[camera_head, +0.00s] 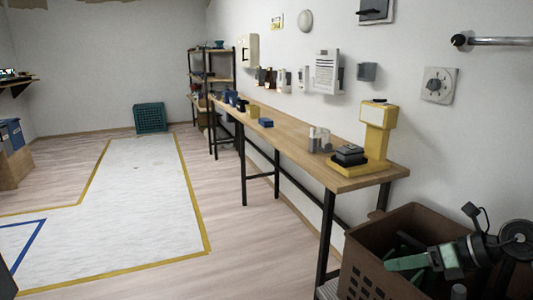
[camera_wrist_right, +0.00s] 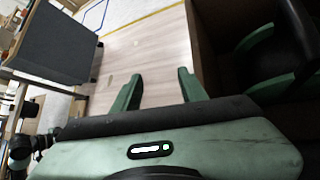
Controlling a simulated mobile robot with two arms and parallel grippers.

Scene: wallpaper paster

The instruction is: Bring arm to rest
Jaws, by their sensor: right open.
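My right gripper (camera_head: 408,264) shows at the lower right of the head view, in front of and partly over the brown crate. In the right wrist view its two green fingers (camera_wrist_right: 158,88) stand apart with only wooden floor seen between them, so it is open and empty. My right arm comes in from the right edge. My left gripper is not in view.
The brown crate (camera_head: 385,228) stands close to my right gripper, with dark green items inside. A long wooden workbench (camera_head: 300,140) runs along the right wall, carrying a yellow device (camera_head: 378,128). The pale floor area (camera_head: 140,200) at left is clear.

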